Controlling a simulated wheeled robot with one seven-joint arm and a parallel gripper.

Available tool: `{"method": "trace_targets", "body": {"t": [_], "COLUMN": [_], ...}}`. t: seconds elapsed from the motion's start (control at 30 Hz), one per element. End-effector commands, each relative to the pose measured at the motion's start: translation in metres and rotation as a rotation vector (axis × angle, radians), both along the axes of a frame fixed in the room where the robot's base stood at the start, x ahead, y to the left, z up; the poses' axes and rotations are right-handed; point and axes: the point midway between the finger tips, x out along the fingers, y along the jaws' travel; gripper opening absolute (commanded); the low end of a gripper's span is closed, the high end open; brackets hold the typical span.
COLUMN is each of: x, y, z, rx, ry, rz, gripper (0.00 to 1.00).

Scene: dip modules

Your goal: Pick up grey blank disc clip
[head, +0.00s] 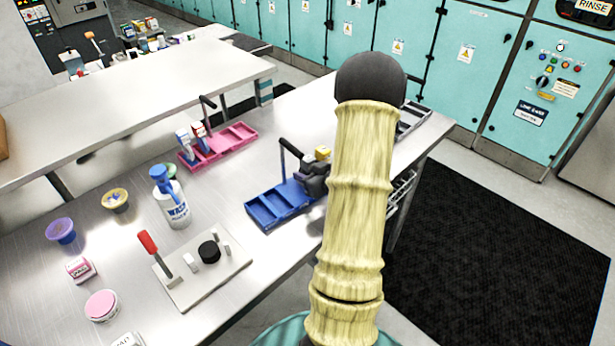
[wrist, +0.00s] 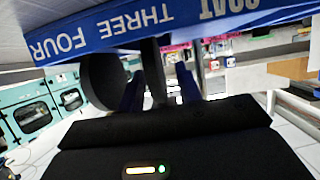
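In the wrist view my gripper (wrist: 158,75) has its two dark blue fingers apart, with a visible gap on the right. A dark upright piece (wrist: 154,72) stands between them, closer to the left finger. A dark grey round disc (wrist: 100,80) shows just left of the fingers, under the blue tray's edge. It looks like the grey disc clip, but whether the upright piece belongs to it is unclear. The blue tray (wrist: 100,38) fills the top, lettered THREE and FOUR. In the head view my gripper, dark grey, is at the right end of the blue tray (head: 262,213), partly behind my arm.
A pink tray (head: 238,133) with small boxes is behind the blue one. A white and blue bottle (head: 172,205), a plate with a red-handled lever (head: 190,290), and cups (head: 60,231) stand at left. A black mat (head: 500,265) lies on the floor at right.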

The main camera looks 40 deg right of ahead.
Motion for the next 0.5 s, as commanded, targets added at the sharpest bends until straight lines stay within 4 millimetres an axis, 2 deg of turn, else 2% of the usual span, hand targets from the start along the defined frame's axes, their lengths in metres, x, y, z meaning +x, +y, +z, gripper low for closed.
{"method": "trace_targets", "body": {"t": [0.37, 0.5], "x": [-0.0005, -0.0006], "y": [0.0, 0.0001], "z": [0.0, 0.0], "rx": [0.0, 0.0], "ry": [0.0, 0.0], "rz": [0.0, 0.0], "gripper": [0.35, 0.09]}}
